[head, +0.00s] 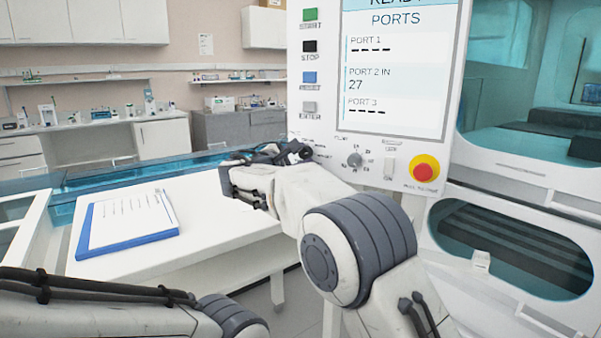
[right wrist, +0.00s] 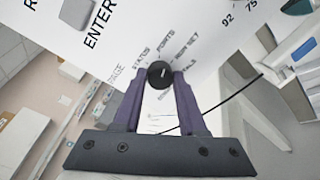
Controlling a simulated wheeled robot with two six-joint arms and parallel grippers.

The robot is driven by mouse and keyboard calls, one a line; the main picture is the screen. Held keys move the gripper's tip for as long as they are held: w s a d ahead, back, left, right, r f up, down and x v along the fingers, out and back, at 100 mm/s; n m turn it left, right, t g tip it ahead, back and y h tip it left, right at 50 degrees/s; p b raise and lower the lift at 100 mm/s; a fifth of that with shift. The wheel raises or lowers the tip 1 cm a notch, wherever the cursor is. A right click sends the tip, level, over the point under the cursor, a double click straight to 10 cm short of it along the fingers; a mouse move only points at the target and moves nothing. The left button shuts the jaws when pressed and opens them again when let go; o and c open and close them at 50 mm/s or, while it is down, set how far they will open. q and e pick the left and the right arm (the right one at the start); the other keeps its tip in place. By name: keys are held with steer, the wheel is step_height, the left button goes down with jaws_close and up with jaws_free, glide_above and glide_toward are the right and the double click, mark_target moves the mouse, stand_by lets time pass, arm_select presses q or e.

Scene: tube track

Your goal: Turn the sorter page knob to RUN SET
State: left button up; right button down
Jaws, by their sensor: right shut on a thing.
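The page knob (right wrist: 158,75) is a small black round knob on the white sorter panel, shown in the right wrist view. The labels STATUS, PORTS and RUN SET are printed around it, with another label partly hidden. My right gripper (right wrist: 160,78) is shut on the knob, one purple finger on each side. In the head view my right gripper (head: 285,155) is at the panel's lower left edge and hides the knob. The sorter screen (head: 396,75) shows the PORTS page, with 27 under PORT 2 IN. My left gripper is out of view.
Several coloured buttons, such as the green START (head: 310,15), line the panel's left side. A second dial (head: 354,159) and a red stop button (head: 425,168) sit below the screen. A clipboard (head: 130,222) lies on the white table left of my right arm.

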steer(key=m+b, duration=0.1)
steer(key=b, duration=0.1)
steer(key=m+b, duration=0.1)
steer(key=m, duration=0.1)
steer(key=shift+f+b, duration=0.3)
steer(key=shift+b, duration=0.05)
steer(key=shift+r+m+b, duration=0.15)
steer(key=shift+m+b, duration=1.05)
steer(key=shift+m, duration=0.3)
steer(key=shift+d, duration=0.1)
steer(key=shift+c, duration=2.4)
jaws_free()
steer(key=b+v, duration=0.1)
steer(key=v, duration=0.9)
steer(key=shift+s+b, duration=0.25)
steer(key=shift+b, duration=0.1)
